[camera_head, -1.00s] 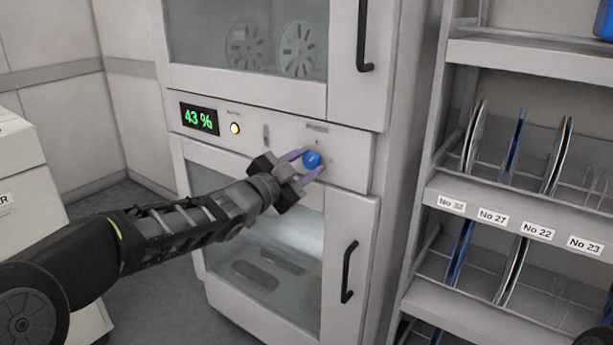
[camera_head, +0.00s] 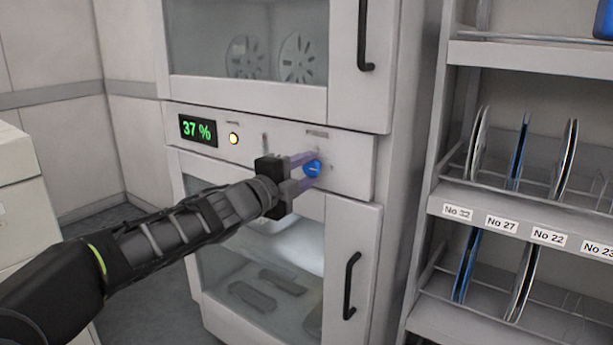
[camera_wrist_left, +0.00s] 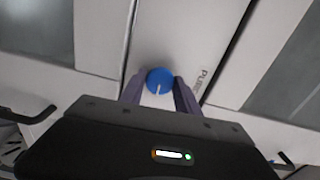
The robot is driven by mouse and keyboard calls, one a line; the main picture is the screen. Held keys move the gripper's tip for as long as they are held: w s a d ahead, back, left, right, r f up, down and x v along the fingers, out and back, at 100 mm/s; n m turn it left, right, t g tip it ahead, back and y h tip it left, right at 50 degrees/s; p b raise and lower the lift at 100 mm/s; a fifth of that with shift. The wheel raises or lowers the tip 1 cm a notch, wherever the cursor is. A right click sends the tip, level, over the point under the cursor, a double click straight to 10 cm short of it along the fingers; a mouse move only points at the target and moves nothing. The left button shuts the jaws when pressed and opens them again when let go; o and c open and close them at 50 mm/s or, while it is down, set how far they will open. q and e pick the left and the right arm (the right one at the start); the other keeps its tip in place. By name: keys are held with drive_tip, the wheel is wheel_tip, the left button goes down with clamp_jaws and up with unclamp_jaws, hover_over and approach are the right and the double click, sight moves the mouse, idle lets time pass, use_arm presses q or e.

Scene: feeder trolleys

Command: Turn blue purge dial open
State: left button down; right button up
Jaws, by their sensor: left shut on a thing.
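The blue purge dial (camera_head: 313,168) sits on the white control panel (camera_head: 350,165) between the cabinet's upper and lower doors. My left gripper (camera_head: 309,168) is shut on the dial, with one purple finger above it and one below it. In the left wrist view the dial (camera_wrist_left: 159,81) is between the two fingers (camera_wrist_left: 159,88). A pale pointer line shows on its face, and part of a "PURGE" label stands beside it. My right gripper is not in view.
The panel's green display (camera_head: 198,130) reads 37 %, beside a lit amber lamp (camera_head: 234,139). Black door handles (camera_head: 350,285) stick out above and below the panel. A shelf rack with reels (camera_head: 490,195) stands to the right.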

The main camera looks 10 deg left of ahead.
use_arm(q)
drive_tip(key=shift+m, duration=0.5)
drive_tip(key=c, duration=0.9)
unclamp_jaws()
drive_tip(key=v, duration=0.8)
drive_tip(key=shift+p, duration=0.35)
